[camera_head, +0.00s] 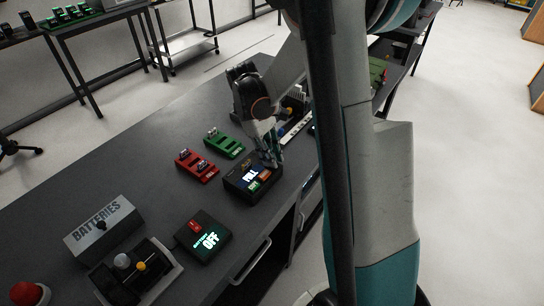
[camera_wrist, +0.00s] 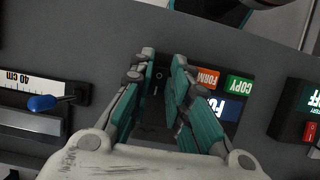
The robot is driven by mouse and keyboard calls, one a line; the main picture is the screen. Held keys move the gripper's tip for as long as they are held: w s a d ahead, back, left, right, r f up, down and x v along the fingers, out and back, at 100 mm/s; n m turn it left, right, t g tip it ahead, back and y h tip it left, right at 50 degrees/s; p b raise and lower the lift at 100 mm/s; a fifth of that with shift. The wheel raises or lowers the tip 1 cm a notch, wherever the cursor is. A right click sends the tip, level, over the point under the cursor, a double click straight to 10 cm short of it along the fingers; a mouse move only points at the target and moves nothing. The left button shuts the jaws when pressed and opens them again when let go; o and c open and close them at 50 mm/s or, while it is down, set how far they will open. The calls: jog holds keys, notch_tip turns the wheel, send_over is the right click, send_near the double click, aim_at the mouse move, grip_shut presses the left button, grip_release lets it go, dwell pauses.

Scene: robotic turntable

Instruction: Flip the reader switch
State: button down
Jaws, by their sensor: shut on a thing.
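The reader is a black box (camera_head: 240,189) on the dark bench in the head view, with a lit screen reading "FULL" and green and orange buttons. In the wrist view its screen (camera_wrist: 226,107), green COPY button (camera_wrist: 239,85) and orange FORM button (camera_wrist: 207,77) show upside down. My gripper (camera_head: 270,158) reaches down over the reader's far right end. In the wrist view the gripper (camera_wrist: 164,58) has its teal fingers on either side of the reader's black switch (camera_wrist: 158,88), shut on it. The switch's marks show partly between the fingers; its exact tilt is unclear.
A red tray (camera_head: 198,167) and a green tray (camera_head: 224,145) stand left of the reader. A black box with a lit "OFF" screen (camera_head: 204,237) is nearer. A blue-knobbed slider (camera_wrist: 42,103) lies left in the wrist view. My arm hides the bench's right side.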

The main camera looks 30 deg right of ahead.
jog(key=c, duration=1.8)
grip_release()
jog(key=v, duration=1.2)
